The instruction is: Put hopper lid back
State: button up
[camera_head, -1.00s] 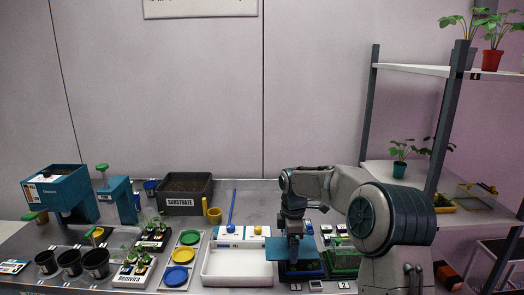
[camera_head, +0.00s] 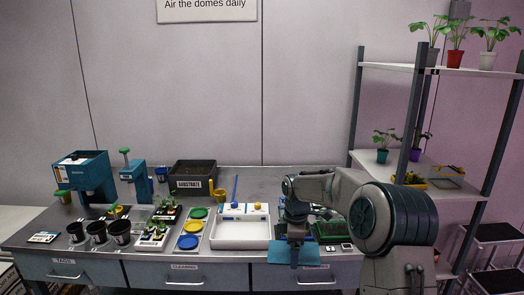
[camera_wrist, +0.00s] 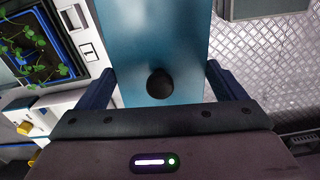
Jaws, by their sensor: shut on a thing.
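The hopper lid is a flat blue plate (camera_head: 293,253) with a round black knob (camera_wrist: 160,83). My gripper (camera_head: 295,236) is shut on the lid, with its fingers (camera_wrist: 163,88) at the plate's two long sides in the wrist view. In the head view the lid hangs in front of the bench's near edge, over the drawer fronts. The blue hopper (camera_head: 84,175) stands at the far left of the bench, well away from my gripper. Its top looks open and dark inside.
The white tray (camera_head: 240,244), black substrate bin (camera_head: 191,191), colored discs (camera_head: 188,242) and black pots (camera_head: 98,231) stand between lid and hopper. A plant rack (camera_head: 424,70) is at right. Seedling trays (camera_wrist: 32,45) lie close beside the lid in the wrist view.

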jog(key=s+d+f+m, duration=0.2)
jog(key=s+f+m, duration=0.4)
jog(key=f+m, duration=0.2)
jog(key=s+d+f+m, duration=0.3)
jog(key=s+f+m, duration=0.4)
jog(key=f+m, duration=0.1)
jog(key=shift+d+m, duration=0.15)
jog(key=shift+m, duration=0.25)
